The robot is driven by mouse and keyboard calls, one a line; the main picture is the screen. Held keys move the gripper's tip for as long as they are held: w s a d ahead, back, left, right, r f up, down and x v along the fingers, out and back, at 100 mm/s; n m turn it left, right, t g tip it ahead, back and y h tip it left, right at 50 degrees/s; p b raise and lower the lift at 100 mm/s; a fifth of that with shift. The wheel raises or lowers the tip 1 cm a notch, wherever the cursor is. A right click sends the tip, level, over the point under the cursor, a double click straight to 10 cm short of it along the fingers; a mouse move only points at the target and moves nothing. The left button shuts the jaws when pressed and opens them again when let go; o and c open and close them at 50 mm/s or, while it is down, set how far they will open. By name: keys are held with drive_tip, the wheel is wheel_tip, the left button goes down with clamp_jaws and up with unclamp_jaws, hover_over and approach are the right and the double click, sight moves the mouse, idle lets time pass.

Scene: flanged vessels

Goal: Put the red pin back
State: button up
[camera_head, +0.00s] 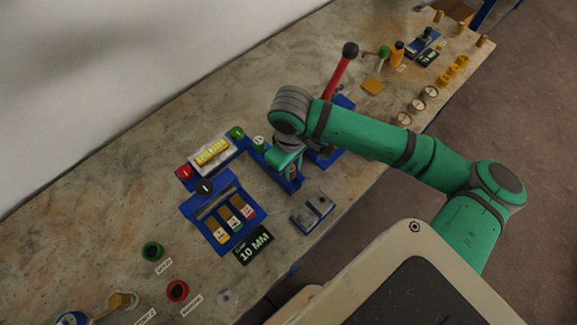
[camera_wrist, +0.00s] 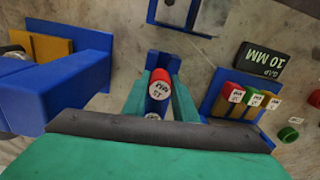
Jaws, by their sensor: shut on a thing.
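In the wrist view, a red pin (camera_wrist: 161,75) with a white, lettered end face sits between the two green fingers of my gripper (camera_wrist: 160,98). My gripper is shut on it. A second round pale end (camera_wrist: 153,116) shows just below it, partly hidden by my wrist. A blue stand (camera_wrist: 152,60) lies right behind the fingers; I cannot tell whether the pin touches it. In the head view, my gripper (camera_head: 292,167) points down at this narrow blue stand (camera_head: 284,180), and the arm hides the pin.
A blue rack (camera_head: 214,245) holds red, green and yellow labelled pieces, left of my gripper, beside a "GAP 10 MM" sign (camera_head: 254,245). A red lever with a black knob (camera_head: 350,50) rises behind the arm. A grey two-part plate (camera_head: 313,212) lies near the front edge.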

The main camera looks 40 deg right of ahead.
drive_tip(key=shift+s+f, duration=0.1)
drive_tip(key=shift+s, duration=0.1)
drive_tip(key=shift+f, duration=0.4)
drive_tip(key=o, duration=1.1)
drive_tip(key=shift+w, duration=0.1)
wheel_tip(320, 180, up, 12)
drive_tip(key=shift+w+f, duration=0.1)
drive_tip(key=shift+f, duration=0.05)
drive_tip(key=shift+r, duration=0.6)
